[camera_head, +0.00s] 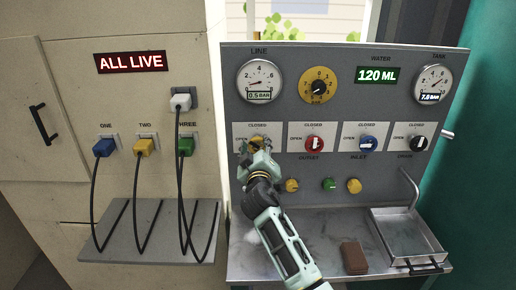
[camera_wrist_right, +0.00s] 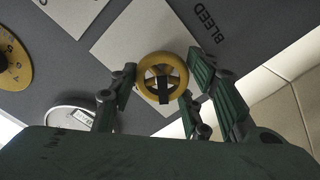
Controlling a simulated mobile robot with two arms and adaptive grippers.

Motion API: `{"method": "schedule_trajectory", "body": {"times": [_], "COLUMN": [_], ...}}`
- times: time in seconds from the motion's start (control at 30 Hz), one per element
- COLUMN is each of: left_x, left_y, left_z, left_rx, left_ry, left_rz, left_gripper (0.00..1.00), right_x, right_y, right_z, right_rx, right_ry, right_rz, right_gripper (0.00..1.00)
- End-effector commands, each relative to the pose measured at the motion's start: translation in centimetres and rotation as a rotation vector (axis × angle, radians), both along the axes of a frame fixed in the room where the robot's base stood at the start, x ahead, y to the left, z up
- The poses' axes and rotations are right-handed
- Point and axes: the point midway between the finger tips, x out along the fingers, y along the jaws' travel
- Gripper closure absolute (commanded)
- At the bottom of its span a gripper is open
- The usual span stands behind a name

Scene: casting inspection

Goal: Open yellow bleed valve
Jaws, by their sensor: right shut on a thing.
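The yellow bleed valve (camera_wrist_right: 147,68) is a round spoked handwheel with a black pointer across it, on a panel plate marked BLEED. In the head view its top edge (camera_head: 257,139) shows above my right gripper, and the rest is mostly hidden. My right gripper (camera_head: 256,150) reaches the valve from below and in front. In the right wrist view its green padded fingers (camera_wrist_right: 160,95) stand on both sides of the wheel, shut on it. My left gripper is in neither view.
Red (camera_head: 315,144), blue (camera_head: 368,143) and black (camera_head: 418,143) valves sit to the right. Below are yellow (camera_head: 292,185) and green (camera_head: 328,184) knobs. A brown block (camera_head: 354,258) and metal tray (camera_head: 408,238) rest on the shelf. Cabled plugs, including a blue one (camera_head: 104,147), are left.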

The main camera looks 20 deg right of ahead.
Motion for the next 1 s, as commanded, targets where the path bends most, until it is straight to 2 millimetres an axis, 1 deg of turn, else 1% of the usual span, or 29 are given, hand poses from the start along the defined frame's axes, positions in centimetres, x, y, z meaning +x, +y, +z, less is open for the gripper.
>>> {"method": "schedule_trajectory", "body": {"times": [0.2,0.5,0.7,1.0], "left_x": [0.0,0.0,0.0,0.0], "left_y": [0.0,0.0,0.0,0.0], "left_z": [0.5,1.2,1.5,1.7], "left_rx": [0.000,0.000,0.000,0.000], "left_ry": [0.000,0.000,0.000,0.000], "left_rz": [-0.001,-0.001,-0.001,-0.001], "left_gripper": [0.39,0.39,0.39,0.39], "right_x": [0.0,0.1,0.1,0.1], "right_y": [-0.1,0.0,0.0,0.1], "right_z": [0.3,0.4,0.5,0.5], "right_rx": [-0.201,-0.440,-0.552,-0.634], "right_ry": [0.055,0.123,0.154,0.175], "right_rz": [-0.003,-0.003,-0.003,-0.002], "right_gripper": [0.82,0.82,0.82,0.82]}}
